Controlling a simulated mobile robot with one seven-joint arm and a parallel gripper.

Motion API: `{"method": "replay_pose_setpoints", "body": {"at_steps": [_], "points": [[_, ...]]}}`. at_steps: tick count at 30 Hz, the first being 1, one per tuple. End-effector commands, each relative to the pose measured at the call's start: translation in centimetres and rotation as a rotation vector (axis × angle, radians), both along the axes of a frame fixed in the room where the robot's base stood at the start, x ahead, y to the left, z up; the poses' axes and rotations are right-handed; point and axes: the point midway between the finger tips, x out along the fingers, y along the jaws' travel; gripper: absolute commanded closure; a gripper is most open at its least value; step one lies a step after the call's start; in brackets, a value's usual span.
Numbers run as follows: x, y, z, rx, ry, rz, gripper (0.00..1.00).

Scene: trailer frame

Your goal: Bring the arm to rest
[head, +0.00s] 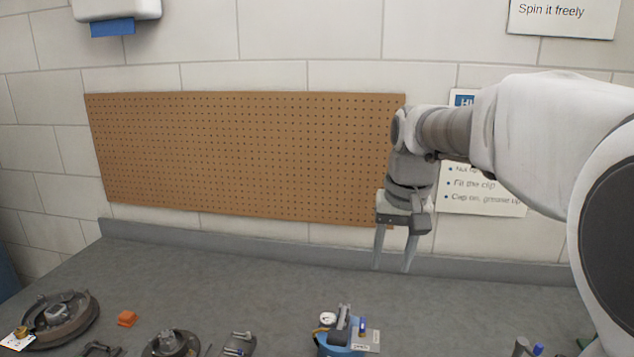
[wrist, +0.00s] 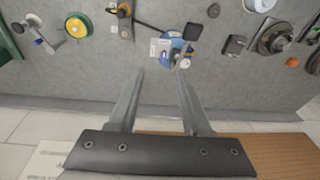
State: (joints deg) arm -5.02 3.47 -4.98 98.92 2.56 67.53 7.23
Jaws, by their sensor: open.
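My gripper (head: 391,268) hangs in the air above the back part of the grey bench, in front of the wall. Its two fingers point down, are apart, and hold nothing. In the wrist view my gripper (wrist: 158,78) shows two spread fingers with only bare bench between them. My white arm reaches in from the right in the head view and hides part of a wall sign.
The grey bench (head: 230,270) is clear at the back. Along its front lie a brake drum (head: 62,318), an orange block (head: 127,318), a hub (head: 172,343) and a blue container with tools (head: 338,338). A pegboard (head: 245,155) hangs behind.

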Motion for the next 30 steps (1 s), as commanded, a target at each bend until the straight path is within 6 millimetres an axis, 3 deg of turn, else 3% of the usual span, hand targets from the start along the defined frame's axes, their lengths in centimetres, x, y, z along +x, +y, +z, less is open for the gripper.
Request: {"method": "replay_pose_setpoints", "body": {"at_steps": [1,9,18,24,30], "points": [[-1.6,-0.2,0.6,0.001,-0.023,0.007,0.51],[-9.0,-0.6,1.2,-0.012,-0.13,0.049,0.51],[-16.6,-0.8,-0.8,-0.046,-0.246,0.094,0.51],[-19.8,-1.0,-2.7,-0.071,-0.299,0.116,0.51],[-20.8,-1.0,-3.5,-0.081,-0.318,0.122,0.51]]}}
